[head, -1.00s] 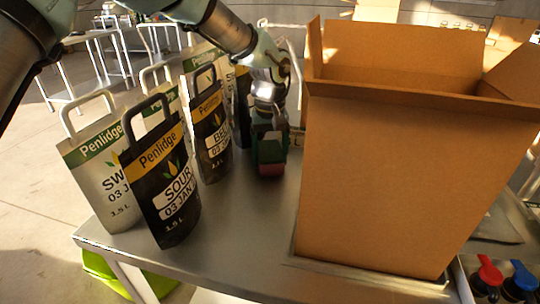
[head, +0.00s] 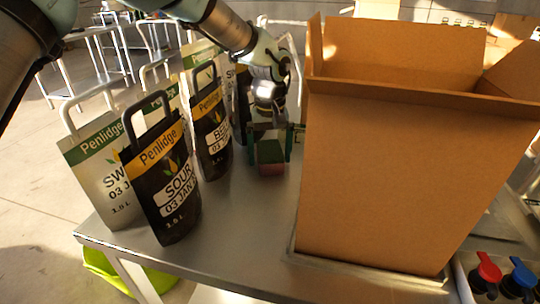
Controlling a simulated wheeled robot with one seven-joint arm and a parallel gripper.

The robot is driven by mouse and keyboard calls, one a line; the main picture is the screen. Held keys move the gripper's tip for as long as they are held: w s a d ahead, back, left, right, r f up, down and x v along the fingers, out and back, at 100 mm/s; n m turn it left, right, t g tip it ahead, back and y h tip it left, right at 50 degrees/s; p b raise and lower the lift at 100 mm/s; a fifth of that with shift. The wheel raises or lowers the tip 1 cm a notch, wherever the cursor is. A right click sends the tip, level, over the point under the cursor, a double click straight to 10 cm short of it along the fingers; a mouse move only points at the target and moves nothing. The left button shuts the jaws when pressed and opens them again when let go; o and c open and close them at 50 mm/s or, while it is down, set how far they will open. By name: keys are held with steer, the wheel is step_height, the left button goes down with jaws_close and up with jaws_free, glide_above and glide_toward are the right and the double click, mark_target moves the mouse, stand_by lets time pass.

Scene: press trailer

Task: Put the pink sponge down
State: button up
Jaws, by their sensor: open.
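The pink sponge (head: 271,169) rests on the grey metal table, between the bags and the large cardboard box. Its top is dark green and its front side is pink. My gripper (head: 271,146) is open above it, with one dark green finger on either side of the sponge. The fingers look apart from its sides, though the far side of the sponge is hidden.
Several black and white Penlidge bags (head: 168,185) with handles stand close on the left. A tall open cardboard box (head: 410,185) stands close on the right. The table (head: 245,235) is clear in front of the sponge.

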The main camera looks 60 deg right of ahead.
mark_target(270, 151)
step_height(270, 151, up, 12)
steer(key=b, duration=0.2)
steer(key=shift+f, duration=0.15)
stand_by(0.5)
